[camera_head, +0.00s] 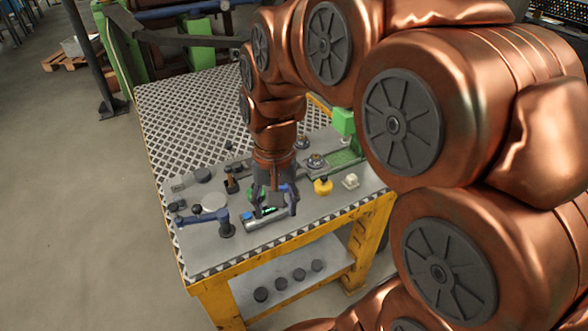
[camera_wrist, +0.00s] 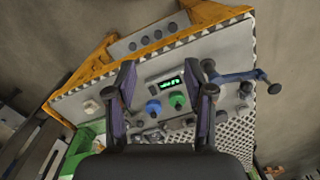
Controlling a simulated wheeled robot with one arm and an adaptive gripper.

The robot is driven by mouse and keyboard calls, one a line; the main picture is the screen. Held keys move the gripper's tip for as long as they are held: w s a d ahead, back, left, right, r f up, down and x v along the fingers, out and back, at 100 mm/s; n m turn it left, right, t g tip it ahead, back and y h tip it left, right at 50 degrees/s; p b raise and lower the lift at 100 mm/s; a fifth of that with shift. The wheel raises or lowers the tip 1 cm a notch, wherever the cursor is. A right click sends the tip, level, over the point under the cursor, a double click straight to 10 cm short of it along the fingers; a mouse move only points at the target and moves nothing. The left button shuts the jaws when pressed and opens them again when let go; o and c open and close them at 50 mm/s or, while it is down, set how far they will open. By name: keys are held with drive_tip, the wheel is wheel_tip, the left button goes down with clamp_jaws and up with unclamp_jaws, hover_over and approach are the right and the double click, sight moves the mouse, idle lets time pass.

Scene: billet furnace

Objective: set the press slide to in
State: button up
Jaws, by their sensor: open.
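My gripper (camera_head: 275,207) points down over the front of the bench panel, its two dark fingers apart with nothing between them. In the wrist view, my gripper (camera_wrist: 169,82) frames a panel display (camera_wrist: 166,84) with green digits. A blue knob (camera_wrist: 153,106) and a green knob (camera_wrist: 178,101) lie just below the display in that picture. The press slide is not clearly identifiable; a small orange-and-black fitting (camera_head: 231,184) on a dark strip stands left of my gripper, and its setting cannot be read. My gripper and wrist hide part of the panel behind them.
A blue lever (camera_head: 207,218) on a dark post stands left of my gripper, also visible in the wrist view (camera_wrist: 240,76). A yellow knob (camera_head: 323,186) and a cream rocker switch (camera_head: 350,181) sit to the right. The patterned bench top (camera_head: 185,110) is mostly clear at the back.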

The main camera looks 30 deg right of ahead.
drive_tip(key=w+d+f+m+t+b, duration=0.1)
drive_tip(key=w+d+f+m+b, duration=0.4)
drive_tip(key=w+d, duration=0.6)
drive_tip(key=w+d+f+m+t+b, duration=0.2)
drive_tip(key=w+d+f+m+b, duration=0.3)
drive_tip(key=w+d, duration=0.55)
drive_tip(key=shift+m, duration=0.7)
drive_tip(key=shift+p+x, duration=1.4)
drive_tip(key=shift+x, duration=2.1)
drive_tip(key=shift+w+a+r, duration=0.1)
drive_tip(key=shift+w+a, duration=0.05)
clamp_jaws()
